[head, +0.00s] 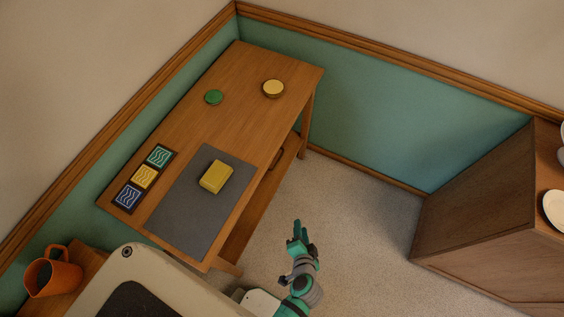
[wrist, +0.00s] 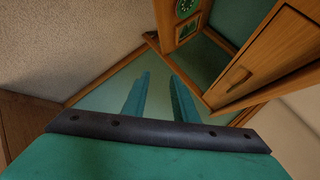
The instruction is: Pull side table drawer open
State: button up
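The wooden side table (head: 238,110) stands in the corner, against the teal wall. Its long right side faces the open floor. A dark curved handle (head: 280,158) shows below the top's edge, partly hidden by it. The overhang hides most of the drawer front, so I cannot tell how far the drawer stands out. My gripper (head: 298,230) is right of the table's near end, apart from it. In the wrist view, my gripper's two fingers (wrist: 160,90) are apart with nothing between them. A wooden front panel (wrist: 262,52) shows at the upper right, clear of the fingers.
On the table lie a grey mat (head: 185,215) with a yellow block (head: 215,177), a green disc (head: 214,97), a round yellow-topped item (head: 273,88) and patterned tiles (head: 144,177). An orange mug (head: 52,275) is lower left. A dark wooden cabinet (head: 480,200) stands right; carpet (head: 350,220) lies between.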

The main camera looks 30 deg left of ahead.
jog(key=w+a+r+n+g+y, duration=0.35)
jog(key=w+a+r+y, duration=0.35)
jog(key=w+r+y, duration=0.45)
jog(key=w+a+f+h, duration=0.1)
jog(key=w+a+f, duration=0.1)
jog(key=a, duration=0.3)
jog(key=w+a+f+h, duration=0.1)
jog(key=w+a, duration=0.2)
jog(key=a, duration=0.2)
jog(key=shift+f+m, duration=0.35)
jog(key=shift+m, duration=0.1)
jog(key=shift+w+a, duration=0.1)
jog(key=shift+c, duration=0.2)
grip_shut()
